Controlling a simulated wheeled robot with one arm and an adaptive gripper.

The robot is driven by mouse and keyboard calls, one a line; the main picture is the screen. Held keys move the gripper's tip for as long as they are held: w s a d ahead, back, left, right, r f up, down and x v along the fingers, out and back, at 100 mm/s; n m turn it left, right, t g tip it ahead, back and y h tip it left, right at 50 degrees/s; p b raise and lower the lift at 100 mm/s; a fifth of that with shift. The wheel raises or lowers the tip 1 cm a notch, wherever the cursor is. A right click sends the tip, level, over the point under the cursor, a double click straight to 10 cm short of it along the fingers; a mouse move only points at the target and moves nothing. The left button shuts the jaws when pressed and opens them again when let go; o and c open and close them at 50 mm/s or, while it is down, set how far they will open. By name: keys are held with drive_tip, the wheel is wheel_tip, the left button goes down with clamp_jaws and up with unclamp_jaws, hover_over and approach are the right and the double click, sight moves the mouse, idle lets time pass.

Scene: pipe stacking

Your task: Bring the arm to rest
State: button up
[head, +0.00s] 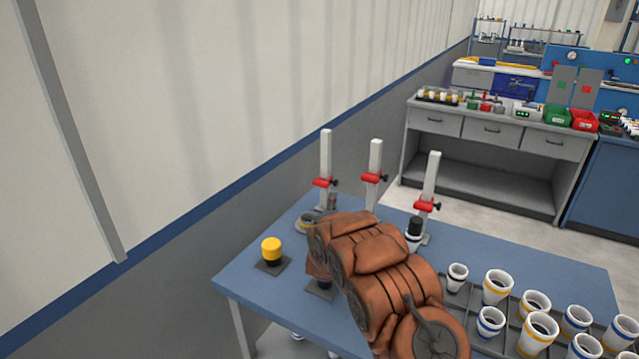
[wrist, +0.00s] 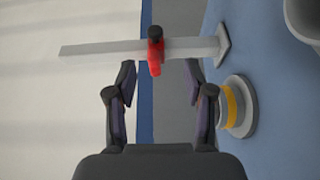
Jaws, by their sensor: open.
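My arm in its brown cover reaches over the blue table (head: 520,262) in the head view and hides most of my gripper there. In the wrist view my gripper (wrist: 163,92) is open, with nothing between its fingers. Beyond the fingertips is a white post (wrist: 100,49) with a red clamp (wrist: 155,58). A round grey-white piece with a yellow band (wrist: 231,104) stands on the table just right of the right finger. Whether they touch I cannot tell.
Three white posts with red clamps stand along the table's back, at left (head: 326,150), middle (head: 375,160) and right (head: 431,172). A yellow-topped piece (head: 271,247) stands at left. Several banded white pipe cups (head: 497,287) stand at right. The wall (head: 220,90) rises behind the table.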

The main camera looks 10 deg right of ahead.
drive_tip(key=s+r+m+g+y, duration=0.2)
drive_tip(key=s+r+m+g, duration=0.25)
drive_tip(key=s, duration=0.65)
drive_tip(key=s+r+m+g+y, duration=0.25)
drive_tip(key=s+g, duration=0.25)
drive_tip(key=s, duration=0.7)
drive_tip(key=s+d+r+m+g, duration=0.1)
drive_tip(key=s+m+g, duration=0.3)
drive_tip(key=s, duration=1.8)
drive_tip(key=s+d+r+m+g, duration=0.1)
drive_tip(key=s+m+g, duration=0.3)
drive_tip(key=s, duration=1.8)
drive_tip(key=shift+s+d+r+g, duration=0.4)
drive_tip(key=shift+d+g, duration=0.3)
drive_tip(key=shift+g, duration=0.15)
